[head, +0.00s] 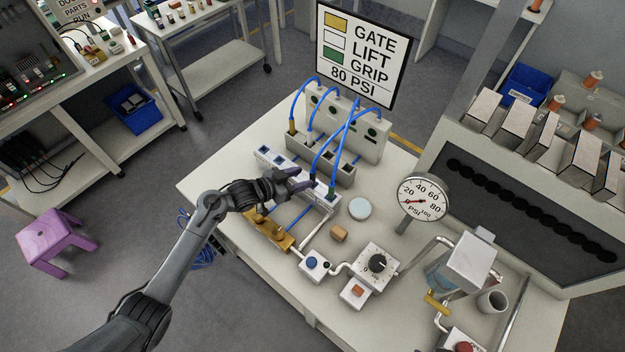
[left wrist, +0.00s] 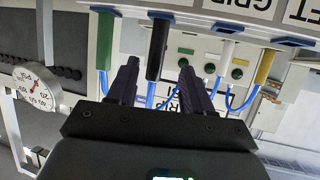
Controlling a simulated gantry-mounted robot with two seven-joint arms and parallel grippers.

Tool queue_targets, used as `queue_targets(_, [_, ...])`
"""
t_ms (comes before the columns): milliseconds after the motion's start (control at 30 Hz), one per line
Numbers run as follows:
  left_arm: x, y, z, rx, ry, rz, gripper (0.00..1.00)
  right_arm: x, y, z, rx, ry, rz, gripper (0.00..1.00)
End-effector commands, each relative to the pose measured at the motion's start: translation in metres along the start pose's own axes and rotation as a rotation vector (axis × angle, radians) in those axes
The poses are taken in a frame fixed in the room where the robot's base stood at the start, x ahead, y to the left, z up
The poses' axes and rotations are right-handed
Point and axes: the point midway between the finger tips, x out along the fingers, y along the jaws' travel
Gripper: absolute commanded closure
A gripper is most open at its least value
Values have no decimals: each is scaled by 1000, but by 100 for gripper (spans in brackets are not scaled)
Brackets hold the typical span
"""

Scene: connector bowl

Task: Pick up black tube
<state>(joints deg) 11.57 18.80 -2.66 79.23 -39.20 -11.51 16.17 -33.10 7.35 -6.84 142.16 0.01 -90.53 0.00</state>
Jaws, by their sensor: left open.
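The black tube (left wrist: 157,48) hangs from a blue-topped socket in the left wrist view, with a blue hose at its other end. It stands between a green tube (left wrist: 105,42) and a white tube (left wrist: 224,58), with a yellow tube (left wrist: 265,66) farther right. My left gripper (left wrist: 160,68) is open, its dark fingers either side of the black tube's line. I cannot tell whether they touch it. In the head view my left gripper (head: 301,180) is over the front white manifold (head: 270,160), and the black tube is mostly hidden there. My right gripper is not in view.
Blue hoses arch from the back panel (head: 372,140) close to my gripper. A sign (head: 360,52) stands behind. A pressure gauge (head: 423,196), a dial box (head: 376,263) and a brass fitting (head: 268,230) are nearby on the white bench (head: 215,182).

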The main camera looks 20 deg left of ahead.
Motion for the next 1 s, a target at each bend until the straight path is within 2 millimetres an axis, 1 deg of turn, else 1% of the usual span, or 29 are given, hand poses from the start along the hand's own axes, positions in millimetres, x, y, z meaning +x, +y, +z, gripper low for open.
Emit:
queue_targets(233, [29,6,-6,-3,1,1,50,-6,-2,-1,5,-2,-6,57])
queue_targets(400, [45,5,-4,-1,0,-1,50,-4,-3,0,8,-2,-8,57])
queue_targets(533, [49,5,-4,1,1,-1,50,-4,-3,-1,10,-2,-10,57])
queue_targets(733, [49,5,-4,1,0,-1,50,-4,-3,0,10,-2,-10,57])
queue_targets(767, [49,5,-4,1,0,-1,53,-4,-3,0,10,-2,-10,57])
queue_targets(1000, [49,5,-3,0,0,-1,89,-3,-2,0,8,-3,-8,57])
